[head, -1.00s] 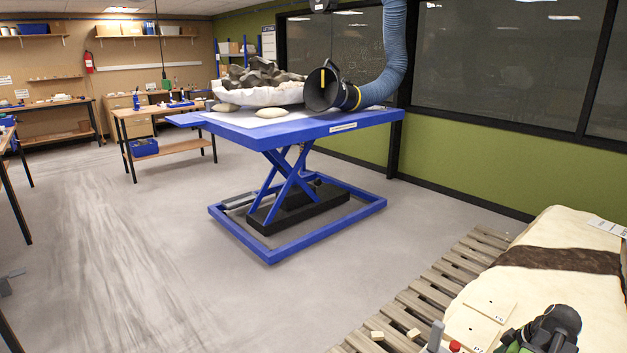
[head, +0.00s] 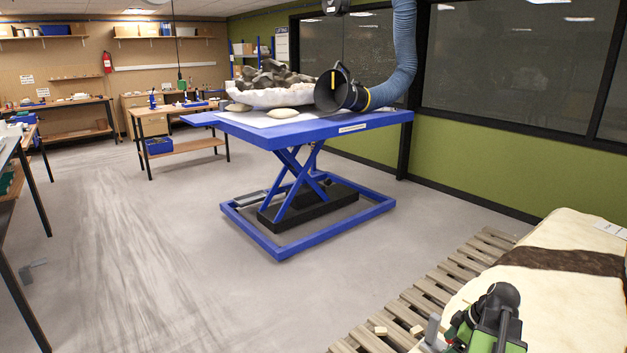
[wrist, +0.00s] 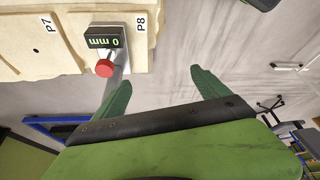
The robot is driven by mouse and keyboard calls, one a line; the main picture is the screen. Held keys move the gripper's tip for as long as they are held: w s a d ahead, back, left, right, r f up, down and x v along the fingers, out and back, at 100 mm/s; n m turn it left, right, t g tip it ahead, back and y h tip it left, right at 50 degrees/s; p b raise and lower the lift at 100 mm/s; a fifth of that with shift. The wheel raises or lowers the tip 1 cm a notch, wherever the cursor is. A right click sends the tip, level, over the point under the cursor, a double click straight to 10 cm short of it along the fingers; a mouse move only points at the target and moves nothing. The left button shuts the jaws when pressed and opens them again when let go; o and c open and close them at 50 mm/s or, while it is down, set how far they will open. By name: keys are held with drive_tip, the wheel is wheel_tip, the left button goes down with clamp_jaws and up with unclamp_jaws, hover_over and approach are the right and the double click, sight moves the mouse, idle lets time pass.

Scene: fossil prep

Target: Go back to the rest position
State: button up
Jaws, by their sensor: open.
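My gripper (wrist: 160,78) shows in the wrist view with its two green fingers spread apart and nothing held between them. A gauge with a small display reading "0 mm" (wrist: 103,37) and a red knob (wrist: 104,68) stands just beyond the left finger. The left finger partly overlaps the gauge's grey stem, and I cannot tell whether they touch. In the head view my green and black arm is at the lower right, over the cream jacket (head: 560,310), and the fingers are not clear there.
Cream blocks marked P7 and P8 (wrist: 140,55) lie by the gauge. A slatted wooden pallet (head: 455,270) is under the jacket. Workbenches (head: 20,150) line the left. The middle floor is clear.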

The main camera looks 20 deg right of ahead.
drive_tip(key=w+a+r+n+g+p, duration=0.1)
drive_tip(key=w+a+n, duration=0.1)
drive_tip(key=w+a, duration=0.65)
drive_tip(key=w+a+r+n+g+p, duration=0.15)
drive_tip(key=w+a, duration=0.25)
drive_tip(key=a, duration=0.9)
drive_tip(key=w+a+m+g+h+p, duration=0.1)
drive_tip(key=a+m, duration=0.9)
drive_tip(key=a, duration=1.1)
drive_tip(key=shift+r+h+p, duration=0.25)
drive_tip(key=shift+h+p, duration=0.2)
drive_tip(key=shift+h, duration=0.25)
